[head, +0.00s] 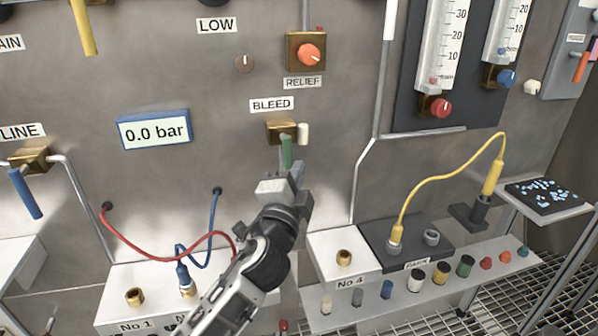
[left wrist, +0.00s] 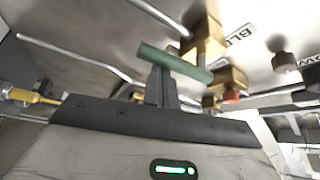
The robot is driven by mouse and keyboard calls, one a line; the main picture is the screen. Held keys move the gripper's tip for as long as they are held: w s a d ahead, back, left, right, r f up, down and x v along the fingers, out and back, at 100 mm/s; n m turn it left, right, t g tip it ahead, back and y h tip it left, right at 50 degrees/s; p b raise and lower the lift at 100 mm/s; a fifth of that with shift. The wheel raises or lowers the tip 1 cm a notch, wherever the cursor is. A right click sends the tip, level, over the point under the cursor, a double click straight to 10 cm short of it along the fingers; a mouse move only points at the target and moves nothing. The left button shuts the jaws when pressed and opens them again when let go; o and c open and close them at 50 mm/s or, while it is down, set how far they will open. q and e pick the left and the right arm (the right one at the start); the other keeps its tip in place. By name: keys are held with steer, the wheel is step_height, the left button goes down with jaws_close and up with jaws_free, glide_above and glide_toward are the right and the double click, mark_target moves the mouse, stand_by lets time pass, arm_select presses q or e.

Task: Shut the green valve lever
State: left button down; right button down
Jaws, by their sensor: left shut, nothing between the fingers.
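The green valve lever (head: 286,150) points down from the brass valve (head: 281,131) under the BLEED label (head: 272,104). My left gripper (head: 295,172) is just below the lever, close to its lower end. In the left wrist view the green lever (left wrist: 174,62) crosses in front of the gripper fingers (left wrist: 160,86), which are shut with nothing between them. I cannot tell whether the fingertips touch the lever. The left arm hides part of the panel and bench below. The right gripper does not show.
A blue lever (head: 26,194) hangs at left, a yellow lever (head: 84,27) at top left. The pressure display (head: 154,129) reads 0.0 bar. Red (head: 150,251) and blue (head: 212,230) hoses lie left of my arm. A yellow cable (head: 443,176) arches at right above a shelf of several caps.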

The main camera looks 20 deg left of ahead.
arm_select(q)
steer(key=shift+a, duration=0.15)
stand_by(0.4)
steer(key=s+d+b, duration=0.2)
steer(key=s+d, duration=0.2)
steer(key=s, duration=0.5)
steer(key=s+f+n+g+h, duration=0.1)
steer(key=s+f+n+g, duration=0.2)
steer(key=f, duration=0.7)
steer(key=s+a+f+n+g+h, duration=0.1)
steer(key=s+f+n+g, duration=0.2)
steer(key=s+f, duration=0.5)
steer(key=s+a+f+n+g+h, duration=0.1)
steer(key=s+f+n+g, duration=0.2)
steer(key=f, duration=0.9)
steer(key=s+n, duration=0.2)
steer(key=s, duration=0.1)
steer(key=shift+s+a+f+n+g+h, duration=0.2)
steer(key=shift+s+f+n+g+h, duration=0.1)
steer(key=shift+h, duration=0.1)
steer(key=shift+a, duration=0.1)
